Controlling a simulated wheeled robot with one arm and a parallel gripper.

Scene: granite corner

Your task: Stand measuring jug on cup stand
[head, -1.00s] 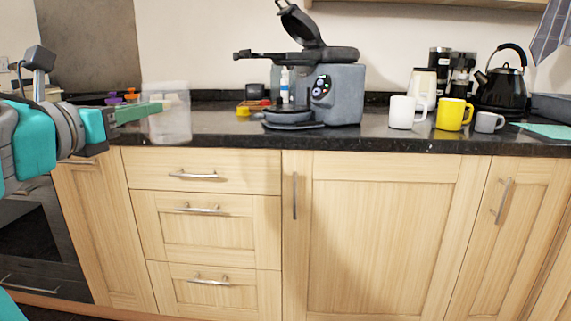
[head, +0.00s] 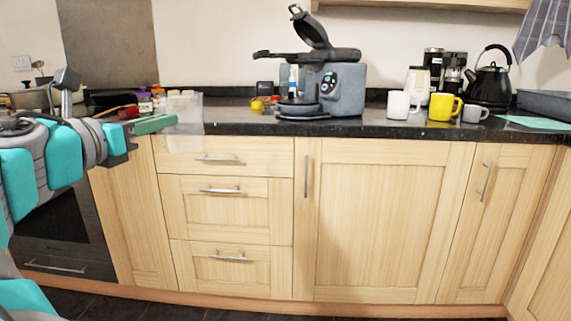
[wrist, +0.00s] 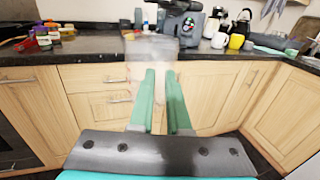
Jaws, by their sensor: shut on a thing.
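The measuring jug (head: 186,138) is clear and see-through, so its edges are faint. My gripper (head: 165,123), with green fingers, is shut on it at the left of the head view. In the wrist view, the jug (wrist: 151,55) appears upright just past the fingertips (wrist: 160,75), in front of the counter edge. What looks like the cup stand (head: 302,110) is a low, round black platform at the left front of the grey machine (head: 345,95). The jug is left of this stand and apart from it. A bottle (head: 293,80) shows above the stand.
A white mug (head: 399,105), yellow mug (head: 440,107) and grey cup (head: 473,113) stand right of the machine, by a black kettle (head: 490,80). Small coloured items (head: 150,100) lie behind the jug. The machine's lid (head: 312,27) is raised.

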